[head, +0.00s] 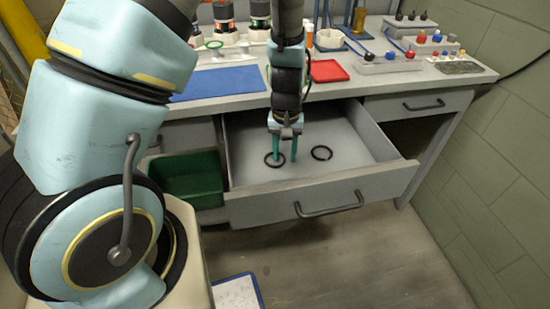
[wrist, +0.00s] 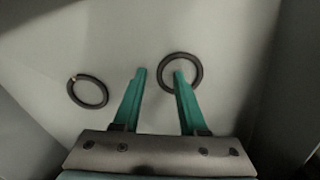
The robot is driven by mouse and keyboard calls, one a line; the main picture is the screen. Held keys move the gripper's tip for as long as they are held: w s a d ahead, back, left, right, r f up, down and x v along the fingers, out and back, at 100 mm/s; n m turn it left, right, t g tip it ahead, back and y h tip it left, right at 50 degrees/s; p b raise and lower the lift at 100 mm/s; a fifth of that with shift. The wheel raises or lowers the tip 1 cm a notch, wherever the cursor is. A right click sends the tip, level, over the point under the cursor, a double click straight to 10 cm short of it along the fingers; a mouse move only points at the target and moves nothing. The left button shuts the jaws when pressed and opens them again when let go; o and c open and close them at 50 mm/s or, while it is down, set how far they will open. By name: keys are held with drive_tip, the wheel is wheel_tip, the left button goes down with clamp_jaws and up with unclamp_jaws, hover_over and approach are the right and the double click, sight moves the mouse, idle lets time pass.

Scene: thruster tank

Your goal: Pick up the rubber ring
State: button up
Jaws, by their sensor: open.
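Two dark rings lie flat in the open grey drawer. One ring (head: 267,163) is at my gripper in the head view and shows at upper centre in the wrist view (wrist: 199,83). The other ring (head: 321,147) lies apart to its right, and at left in the wrist view (wrist: 88,104), where a small light mark or gap shows on it. My gripper (head: 285,158) points down with its green fingers open and empty. In the wrist view (wrist: 160,73), one fingertip appears over the ring's opening and the other outside it. I cannot tell the fingertips' exact height.
The drawer front (head: 325,198) with its handle and the side walls enclose the rings. A green bin (head: 190,180) stands to the left. The bench top above holds a blue mat (head: 220,82), a red tray (head: 327,71) and various parts.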

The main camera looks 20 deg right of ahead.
drive_tip(key=shift+f, duration=0.15)
idle(0.3)
clamp_jaws()
idle(0.4)
